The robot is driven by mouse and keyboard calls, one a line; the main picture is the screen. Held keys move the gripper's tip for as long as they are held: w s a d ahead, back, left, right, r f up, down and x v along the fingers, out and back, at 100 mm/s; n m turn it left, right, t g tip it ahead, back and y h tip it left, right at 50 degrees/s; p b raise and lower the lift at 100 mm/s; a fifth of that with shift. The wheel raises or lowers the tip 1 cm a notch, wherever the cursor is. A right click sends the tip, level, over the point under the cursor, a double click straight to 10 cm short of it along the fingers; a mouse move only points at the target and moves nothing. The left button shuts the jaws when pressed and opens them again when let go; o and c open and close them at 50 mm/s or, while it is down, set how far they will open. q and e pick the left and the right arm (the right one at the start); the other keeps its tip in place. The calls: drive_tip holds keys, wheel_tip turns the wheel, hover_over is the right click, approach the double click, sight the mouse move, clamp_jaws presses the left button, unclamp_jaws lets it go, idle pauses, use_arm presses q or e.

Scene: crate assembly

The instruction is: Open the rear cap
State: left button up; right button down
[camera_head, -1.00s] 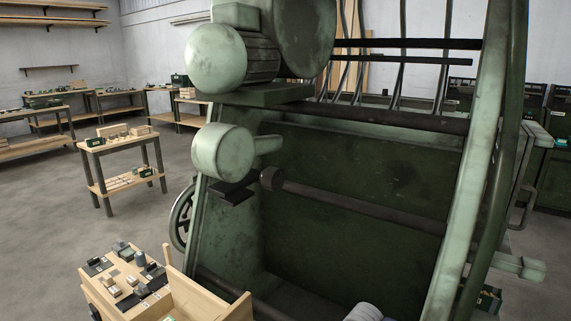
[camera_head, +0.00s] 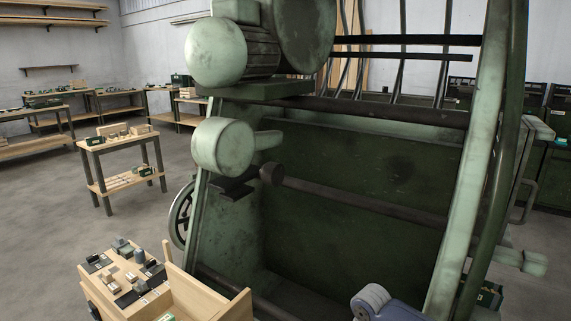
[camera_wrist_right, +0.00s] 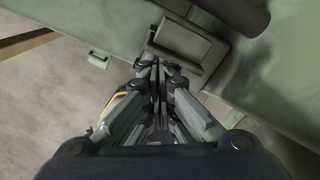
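The large green machine (camera_head: 350,160) fills the middle and right of the head view. In the right wrist view, a grey-green panel carries a rectangular frame-like part (camera_wrist_right: 182,42) just beyond my fingertips. It may be the rear cap, but I cannot tell for sure. My right gripper (camera_wrist_right: 157,68) has its fingers drawn together, with nothing visible between them. Its tips overlap the lower left corner of the frame; I cannot tell whether they touch. In the head view only a grey-blue part of my arm shows at the bottom. My left gripper is not in view.
A small handle (camera_wrist_right: 98,58) sits left of my fingers. A dark cylinder (camera_wrist_right: 240,15) lies at the upper right of the wrist view. A wooden bench (camera_head: 200,293) with small parts stands at the head view's lower left.

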drive_tip(key=shift+w+f, duration=0.1)
drive_tip(key=shift+f, duration=0.05)
drive_tip(key=shift+s+a+r+p, duration=0.2)
drive_tip(key=shift+s+a+p, duration=0.2)
drive_tip(key=shift+s+p, duration=0.4)
drive_tip(key=shift+s+a+f+p, duration=0.15)
drive_tip(key=shift+s+a+p, duration=0.25)
drive_tip(key=shift+s+p, duration=0.1)
wheel_tip(320, 180, up, 8)
drive_tip(key=p, duration=0.7)
drive_tip(key=shift+p, duration=0.35)
